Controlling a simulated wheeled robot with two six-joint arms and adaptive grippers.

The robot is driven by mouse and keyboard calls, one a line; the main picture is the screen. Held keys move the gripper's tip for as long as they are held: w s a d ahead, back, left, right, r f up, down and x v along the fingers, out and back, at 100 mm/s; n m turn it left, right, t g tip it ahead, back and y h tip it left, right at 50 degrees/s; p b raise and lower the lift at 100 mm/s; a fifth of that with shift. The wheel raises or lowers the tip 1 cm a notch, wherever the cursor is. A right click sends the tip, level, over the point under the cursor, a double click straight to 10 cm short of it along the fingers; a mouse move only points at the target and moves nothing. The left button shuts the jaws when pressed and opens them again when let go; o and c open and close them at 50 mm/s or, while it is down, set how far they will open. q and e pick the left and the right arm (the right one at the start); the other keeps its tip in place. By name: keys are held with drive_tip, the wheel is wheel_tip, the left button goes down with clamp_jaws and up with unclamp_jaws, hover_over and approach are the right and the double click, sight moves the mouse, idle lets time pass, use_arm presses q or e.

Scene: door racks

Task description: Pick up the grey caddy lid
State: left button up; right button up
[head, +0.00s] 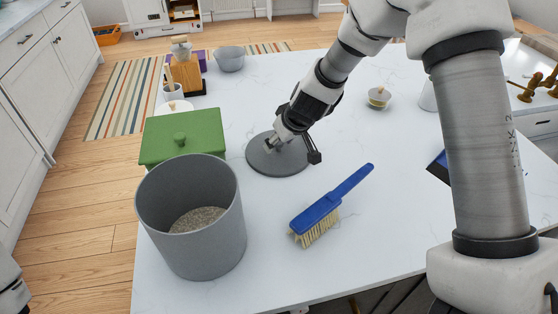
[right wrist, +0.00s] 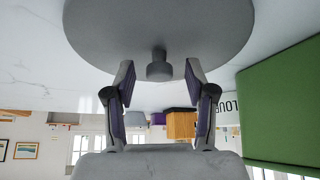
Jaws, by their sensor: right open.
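The grey caddy lid (head: 290,164) is a flat round disc lying on the white worktop near the middle of the head view. In the right wrist view the lid (right wrist: 160,25) fills the top, with its small knob (right wrist: 159,69) pointing toward the camera. My right gripper (head: 272,146) is over the lid, open. In the right wrist view its two fingers (right wrist: 160,73) are on either side of the knob, with a visible gap to each. In the head view the gripper partly hides the knob. My left gripper is out of view.
The open grey caddy (head: 225,245), with grainy contents, stands at the worktop's front left. A green lidded box (head: 183,139) is behind it. A blue brush (head: 330,205) lies front right of the lid. A small bowl (head: 379,97) sits further back. Worktop around the lid is mostly clear.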

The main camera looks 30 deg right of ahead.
drive_tip(key=shift+w+f, duration=0.35)
drive_tip(key=shift+f, duration=0.15)
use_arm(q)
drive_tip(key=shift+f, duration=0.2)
use_arm(e)
drive_tip(key=shift+r, duration=0.15)
drive_tip(key=c, duration=1)
